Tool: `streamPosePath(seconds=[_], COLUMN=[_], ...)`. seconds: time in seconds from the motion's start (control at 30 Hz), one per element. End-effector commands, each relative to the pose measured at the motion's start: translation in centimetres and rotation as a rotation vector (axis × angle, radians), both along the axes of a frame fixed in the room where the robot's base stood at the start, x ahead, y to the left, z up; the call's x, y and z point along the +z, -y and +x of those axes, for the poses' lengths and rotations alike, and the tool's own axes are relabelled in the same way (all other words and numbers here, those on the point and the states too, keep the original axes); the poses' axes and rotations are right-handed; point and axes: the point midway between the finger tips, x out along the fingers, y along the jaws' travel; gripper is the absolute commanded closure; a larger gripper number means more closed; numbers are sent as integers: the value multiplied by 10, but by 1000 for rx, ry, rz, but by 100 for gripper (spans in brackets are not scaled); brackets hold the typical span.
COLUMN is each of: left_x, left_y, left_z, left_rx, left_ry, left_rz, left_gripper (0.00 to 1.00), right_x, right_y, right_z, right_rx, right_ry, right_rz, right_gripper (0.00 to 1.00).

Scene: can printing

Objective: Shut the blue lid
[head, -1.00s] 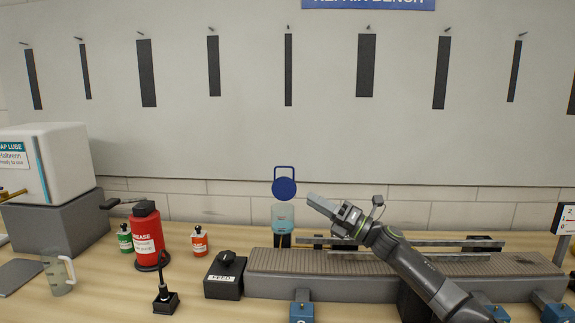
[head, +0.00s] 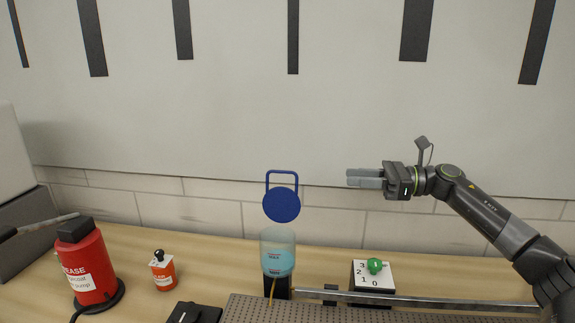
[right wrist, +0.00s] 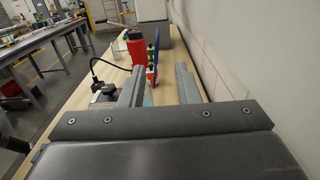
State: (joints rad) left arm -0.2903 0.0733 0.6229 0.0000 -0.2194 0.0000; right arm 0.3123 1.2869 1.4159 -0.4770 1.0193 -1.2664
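The blue lid (head: 281,205) is a round disc with a square loop handle on top. It stands upright, open, above a clear container (head: 278,250) of light blue liquid. In the right wrist view the lid (right wrist: 156,46) shows nearly edge-on, beyond the fingers. My right gripper (head: 365,179) is to the right of the lid and slightly higher in the head view, fingers pointing left toward it with a clear gap between. In the right wrist view its two fingers (right wrist: 160,86) are apart with nothing held. My left gripper is not in view.
A red grease pump (head: 88,268) and a small orange bottle (head: 163,273) stand left of the container. A white dial plate with a green knob (head: 375,267) is to its right. A metal rail (head: 430,301) runs along the bench. The wall is close behind.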

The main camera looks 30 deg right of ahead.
Motion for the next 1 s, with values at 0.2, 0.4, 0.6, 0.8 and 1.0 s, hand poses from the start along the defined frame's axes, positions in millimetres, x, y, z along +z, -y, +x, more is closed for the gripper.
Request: streamPosePath(seconds=[0.2, 0.4, 0.6, 0.8, 1.0], left_x=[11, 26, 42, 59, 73], left_y=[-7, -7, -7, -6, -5], left_z=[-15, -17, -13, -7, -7], left_rx=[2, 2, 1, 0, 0], left_ry=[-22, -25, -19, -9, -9], left_rz=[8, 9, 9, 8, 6], left_gripper=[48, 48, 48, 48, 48], right_x=[3, 5, 6, 6, 5], right_y=[-15, -41, -68, -96, -120], right_z=[10, 30, 51, 71, 90], right_rx=[5, 5, 3, 4, 3], right_ry=[3, 4, 4, 3, 2], right_rz=[1, 3, 5, 5, 4], right_gripper=[71, 71, 71, 71, 71])
